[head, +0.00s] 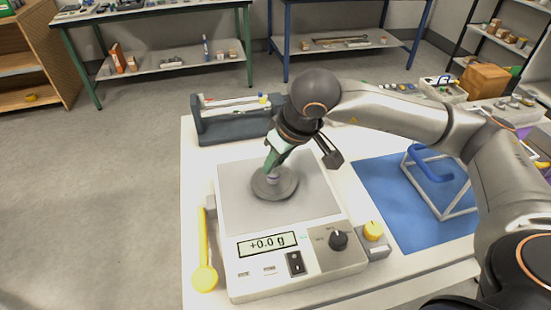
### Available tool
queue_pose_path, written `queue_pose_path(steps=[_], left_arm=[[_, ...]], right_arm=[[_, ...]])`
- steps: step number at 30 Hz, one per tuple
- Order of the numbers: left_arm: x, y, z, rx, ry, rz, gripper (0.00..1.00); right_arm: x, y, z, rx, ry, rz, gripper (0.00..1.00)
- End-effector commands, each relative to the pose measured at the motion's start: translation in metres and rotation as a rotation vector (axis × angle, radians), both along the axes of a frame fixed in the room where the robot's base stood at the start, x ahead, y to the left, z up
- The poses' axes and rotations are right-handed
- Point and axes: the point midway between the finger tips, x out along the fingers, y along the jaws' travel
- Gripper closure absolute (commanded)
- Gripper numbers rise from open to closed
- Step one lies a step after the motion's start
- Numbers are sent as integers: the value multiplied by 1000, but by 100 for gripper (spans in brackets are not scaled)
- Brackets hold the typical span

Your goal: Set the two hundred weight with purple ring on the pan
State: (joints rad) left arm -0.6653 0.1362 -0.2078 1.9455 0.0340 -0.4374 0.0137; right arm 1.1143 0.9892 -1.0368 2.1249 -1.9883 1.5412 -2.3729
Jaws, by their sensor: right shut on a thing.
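The weight (282,188) is a dark grey round disc with a narrow neck. A purplish band shows faintly at the neck, just under my fingertips. My right gripper (272,172) reaches down from above with green fingers and is shut on the neck. The weight is over the middle of the scale's light grey square pan (240,215). I cannot tell whether its underside touches the pan. The scale's display (267,244) reads +0.0 g. My left gripper is not in view.
A yellow spoon-like tool (204,277) lies left of the scale. A yellow-topped piece (373,231) stands at its right. A dark grey tool tray (230,129) is behind.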

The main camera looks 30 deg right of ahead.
Motion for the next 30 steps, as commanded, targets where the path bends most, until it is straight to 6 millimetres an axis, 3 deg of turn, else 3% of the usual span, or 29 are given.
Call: queue_pose_path(steps=[8, 9, 16, 25, 30], left_arm=[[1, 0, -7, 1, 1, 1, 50], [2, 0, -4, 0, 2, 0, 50], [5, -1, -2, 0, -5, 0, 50], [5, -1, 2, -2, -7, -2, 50], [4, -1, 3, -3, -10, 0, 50]], right_arm=[[0, 0, -4, 0, -2, 0, 100], [0, 0, -2, -1, 0, 0, 66], [0, 0, -2, -1, 0, -1, 40], [0, 0, 0, -1, 0, -1, 40], [-5, -2, 19, 1, -6, -1, 40]])
